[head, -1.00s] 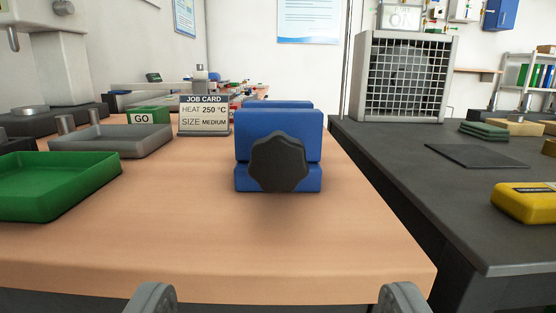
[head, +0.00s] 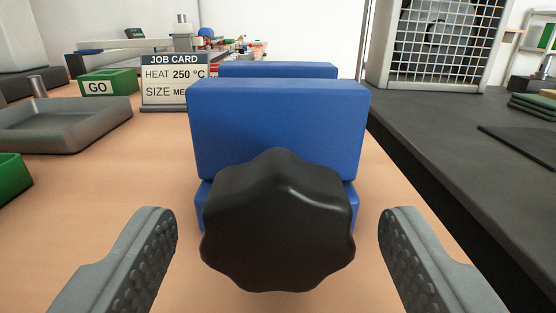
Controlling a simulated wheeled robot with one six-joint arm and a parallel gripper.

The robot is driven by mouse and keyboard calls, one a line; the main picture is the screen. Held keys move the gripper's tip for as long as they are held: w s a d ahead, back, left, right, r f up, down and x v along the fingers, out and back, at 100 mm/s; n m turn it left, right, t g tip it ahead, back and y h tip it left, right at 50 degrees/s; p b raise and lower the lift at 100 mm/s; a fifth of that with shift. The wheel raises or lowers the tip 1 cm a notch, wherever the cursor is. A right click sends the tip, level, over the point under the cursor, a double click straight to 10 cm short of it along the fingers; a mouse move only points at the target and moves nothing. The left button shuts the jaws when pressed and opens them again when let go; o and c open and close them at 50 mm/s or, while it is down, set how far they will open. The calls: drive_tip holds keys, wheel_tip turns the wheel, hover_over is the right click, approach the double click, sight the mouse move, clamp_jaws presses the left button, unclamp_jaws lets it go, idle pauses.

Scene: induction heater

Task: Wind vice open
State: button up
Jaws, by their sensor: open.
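The blue vice (head: 278,125) stands on the wooden bench, straight ahead in the head view. Its black lobed knob (head: 278,222) faces me and covers the lower part of the vice. A second blue block (head: 278,70), the rear jaw, shows behind the front one; the gap between them is mostly hidden. My gripper (head: 278,240) is open, with one ridged grey finger on the left of the knob and one on the right. Both fingers appear clear of the knob, with bench visible between.
A job card (head: 174,82) reading heat 250 °C stands behind left. A green GO block (head: 108,83), a grey tray (head: 60,125) and a green tray (head: 12,180) are on the left. A dark bench (head: 440,140) with a grille-fronted unit (head: 440,40) is on the right.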

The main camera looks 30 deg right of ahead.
drive_tip(key=shift+x, duration=1.2)
drive_tip(key=c, duration=1)
drive_tip(key=shift+n, duration=0.3)
drive_tip(key=shift+n, duration=2.7)
drive_tip(key=o, duration=1)
